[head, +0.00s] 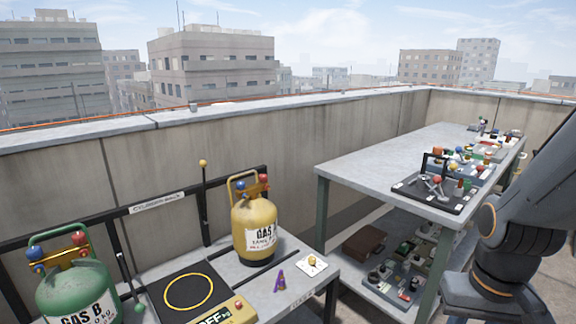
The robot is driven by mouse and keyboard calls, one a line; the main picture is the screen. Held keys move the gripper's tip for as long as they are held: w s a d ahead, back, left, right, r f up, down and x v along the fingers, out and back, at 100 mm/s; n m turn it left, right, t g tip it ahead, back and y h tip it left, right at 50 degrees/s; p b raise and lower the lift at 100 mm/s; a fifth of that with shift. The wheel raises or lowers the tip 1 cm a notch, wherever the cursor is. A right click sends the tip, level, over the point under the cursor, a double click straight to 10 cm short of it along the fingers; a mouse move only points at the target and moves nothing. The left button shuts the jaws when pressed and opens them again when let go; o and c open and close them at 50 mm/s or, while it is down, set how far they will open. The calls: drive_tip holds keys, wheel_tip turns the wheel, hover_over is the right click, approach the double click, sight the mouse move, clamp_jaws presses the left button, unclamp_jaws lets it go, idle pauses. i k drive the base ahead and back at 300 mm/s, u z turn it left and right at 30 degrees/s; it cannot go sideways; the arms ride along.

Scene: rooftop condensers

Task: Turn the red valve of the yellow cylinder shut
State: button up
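The yellow cylinder (251,218) stands upright on the grey bench, with a white label reading GAS A or similar and a yellow handle frame on top. Its red valve (264,178) is a small knob at the top right, under the handle. A blue knob (239,184) sits at the top left of the same cylinder. I cannot tell how far the red valve is turned. My arm stands at the right edge of the picture, but my gripper is out of view.
A green cylinder (75,290) with its own red and blue knobs stands at the left. A black scale (187,290) with a yellow ring lies between the cylinders. A thin post (204,200) rises behind it. A grey table (380,165) with several fittings stands right.

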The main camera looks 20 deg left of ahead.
sight(263, 178)
drive_tip(key=u, duration=0.05)
drive_tip(key=i, duration=0.95)
drive_tip(key=u, duration=0.8)
drive_tip(key=i, duration=0.85)
drive_tip(key=u, duration=0.65)
